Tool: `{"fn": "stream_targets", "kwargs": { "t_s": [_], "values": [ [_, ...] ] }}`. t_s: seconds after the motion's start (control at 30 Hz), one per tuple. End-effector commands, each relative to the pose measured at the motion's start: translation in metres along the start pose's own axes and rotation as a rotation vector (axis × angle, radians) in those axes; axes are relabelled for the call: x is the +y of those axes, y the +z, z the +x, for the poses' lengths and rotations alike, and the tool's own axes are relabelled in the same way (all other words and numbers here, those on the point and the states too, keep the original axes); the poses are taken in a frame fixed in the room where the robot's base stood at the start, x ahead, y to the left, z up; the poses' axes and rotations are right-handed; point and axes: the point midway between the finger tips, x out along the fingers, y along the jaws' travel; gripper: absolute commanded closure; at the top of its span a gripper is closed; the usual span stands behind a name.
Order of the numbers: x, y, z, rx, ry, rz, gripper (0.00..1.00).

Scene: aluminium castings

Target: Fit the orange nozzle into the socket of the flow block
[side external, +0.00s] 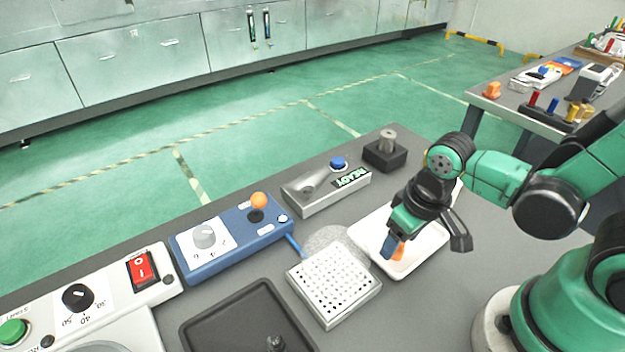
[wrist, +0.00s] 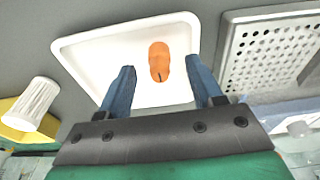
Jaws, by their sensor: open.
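The orange nozzle (wrist: 159,62) lies in the white tray (wrist: 85,50), with a small dark mark at its near end. In the side view it shows partly (side external: 398,251) behind my gripper's finger, in the tray (side external: 437,232). My gripper (side external: 393,246) is over the tray, pointing down. In the wrist view my gripper (wrist: 161,68) is open, with one blue finger on each side of the nozzle and gaps on both sides. A grey metal block (side external: 345,193) with a blue button, a READY display and a rounded recess looks like the flow block. It stands behind the tray.
A white perforated block (side external: 333,283) stands left of the tray, and it also shows in the wrist view (wrist: 270,45). A dark block with a metal post (side external: 385,153) stands behind the tray. A blue control box (side external: 230,240) and a black tray (side external: 245,318) lie further left.

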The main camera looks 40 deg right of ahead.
Motion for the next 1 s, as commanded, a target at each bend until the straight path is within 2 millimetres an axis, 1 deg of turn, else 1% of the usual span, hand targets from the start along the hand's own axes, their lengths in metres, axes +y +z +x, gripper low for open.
{"fn": "stream_targets", "kwargs": {
  "t_s": [0.03,0.07,0.1,0.17,0.2,0.23,0.73,0.87,1.0],
  "values": [
    [0.0,0.0,0.0,0.0,0.0,0.0,0.49],
    [0.0,0.0,0.0,0.0,0.0,0.0,0.58],
    [0.0,0.0,0.0,0.0,0.0,0.0,0.69],
    [0.0,0.0,0.0,0.0,0.0,0.0,0.86],
    [0.0,0.0,0.0,0.0,0.0,0.0,0.98],
    [0.0,0.0,0.0,0.0,0.0,0.0,1.0],
    [0.0,-0.001,-0.003,0.0,0.0,0.0,1.0],
    [0.0,-0.002,-0.009,0.0,0.0,0.0,1.0],
    [0.0,-0.003,-0.02,0.0,0.0,0.0,1.0]
  ]
}}
